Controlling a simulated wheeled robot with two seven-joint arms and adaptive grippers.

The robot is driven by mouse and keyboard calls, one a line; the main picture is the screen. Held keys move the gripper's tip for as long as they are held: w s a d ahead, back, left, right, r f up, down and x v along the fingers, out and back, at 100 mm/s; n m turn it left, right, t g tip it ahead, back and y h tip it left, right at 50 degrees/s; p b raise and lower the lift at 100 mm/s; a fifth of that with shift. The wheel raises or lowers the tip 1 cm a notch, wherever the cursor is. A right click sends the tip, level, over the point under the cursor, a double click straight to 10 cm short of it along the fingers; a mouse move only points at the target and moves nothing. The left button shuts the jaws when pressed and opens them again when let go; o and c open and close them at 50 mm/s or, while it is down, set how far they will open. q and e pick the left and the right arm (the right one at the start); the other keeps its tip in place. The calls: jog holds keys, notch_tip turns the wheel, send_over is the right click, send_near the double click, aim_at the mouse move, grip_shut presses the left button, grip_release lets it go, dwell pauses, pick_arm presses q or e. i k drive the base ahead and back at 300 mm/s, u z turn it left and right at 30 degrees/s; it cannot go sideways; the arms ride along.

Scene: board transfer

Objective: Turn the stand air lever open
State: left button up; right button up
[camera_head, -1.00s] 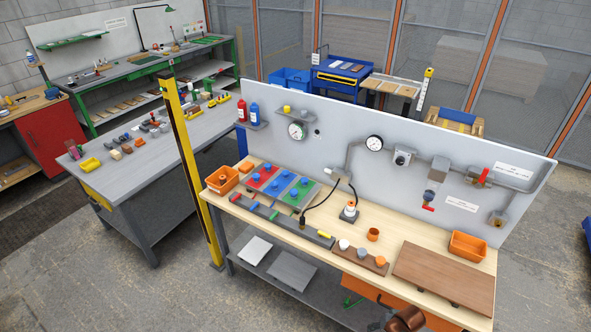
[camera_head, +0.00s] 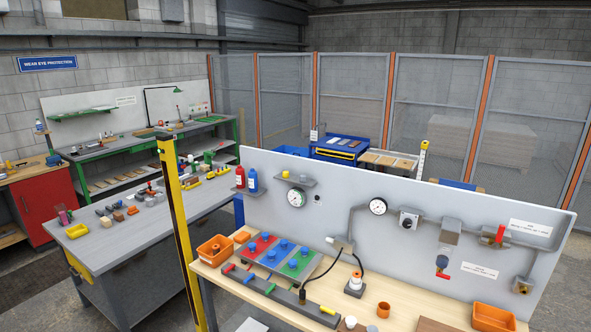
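A grey back panel (camera_head: 400,200) stands behind the wooden bench (camera_head: 400,297) and carries grey air piping. A valve with a red lever (camera_head: 500,236) sits on the pipe at the upper right of the panel; its lever looks roughly upright. A second red lever (camera_head: 442,276) hangs lower, under a grey box (camera_head: 450,231), and looks roughly level. I cannot tell which of the two is the stand air lever; their labels are too small to read. Neither of my grippers is in view.
The bench holds an orange bin (camera_head: 214,250) at left, coloured plates with blue knobs (camera_head: 283,252), a tool with a black cable (camera_head: 355,285), an orange cup (camera_head: 383,310) and another orange bin (camera_head: 492,317) at right. A yellow post (camera_head: 180,230) stands at the bench's left end.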

aim_at(501, 230)
jog(key=u, duration=0.05)
jog(key=k, duration=1.05)
jog(key=z, duration=1.1)
jog(key=i, duration=1.2)
